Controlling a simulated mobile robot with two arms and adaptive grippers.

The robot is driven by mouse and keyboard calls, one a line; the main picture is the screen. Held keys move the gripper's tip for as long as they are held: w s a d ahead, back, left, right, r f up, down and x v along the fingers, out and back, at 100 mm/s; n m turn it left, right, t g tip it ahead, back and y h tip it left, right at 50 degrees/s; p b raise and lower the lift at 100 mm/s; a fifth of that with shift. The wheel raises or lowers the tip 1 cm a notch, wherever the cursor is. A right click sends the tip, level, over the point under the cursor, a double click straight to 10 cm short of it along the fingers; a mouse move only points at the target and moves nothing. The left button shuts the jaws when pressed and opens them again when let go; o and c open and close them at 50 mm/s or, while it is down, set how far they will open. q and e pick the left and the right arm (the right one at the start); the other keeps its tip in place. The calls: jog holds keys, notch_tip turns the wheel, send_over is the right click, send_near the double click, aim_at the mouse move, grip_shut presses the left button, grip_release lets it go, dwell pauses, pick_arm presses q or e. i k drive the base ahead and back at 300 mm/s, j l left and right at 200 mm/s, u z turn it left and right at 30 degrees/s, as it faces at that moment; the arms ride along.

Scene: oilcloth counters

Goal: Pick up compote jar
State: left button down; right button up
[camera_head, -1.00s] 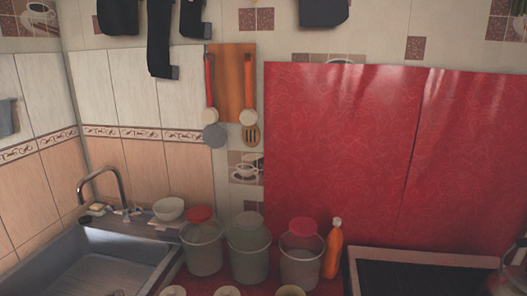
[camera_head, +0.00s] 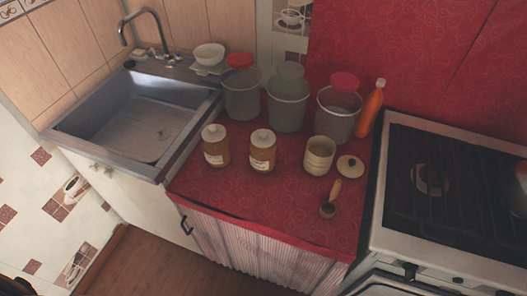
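Two amber-brown jars with white lids and pale labels stand upright on the red counter (camera_head: 235,200): a left jar (camera_head: 215,155) and a right jar (camera_head: 262,158). Their labels are too small to read, so I cannot tell which one is the compote jar. A cream, open-topped jar (camera_head: 318,158) stands to their right, with a loose round lid (camera_head: 350,167) beside it.
A brush (camera_head: 328,207) lies near the front. A sink (camera_head: 130,125) is left, a stove (camera_head: 440,185) right. The counter's front-left part is clear.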

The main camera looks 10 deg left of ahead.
aim_at(262, 161)
jog(key=k+l, duration=0.15)
jog(key=l, duration=0.25)
jog(key=k+l+z, duration=0.15)
jog(key=l, duration=0.25)
jog(key=k+l, duration=0.15)
jog(key=l, duration=0.25)
jog(key=z, duration=0.05)
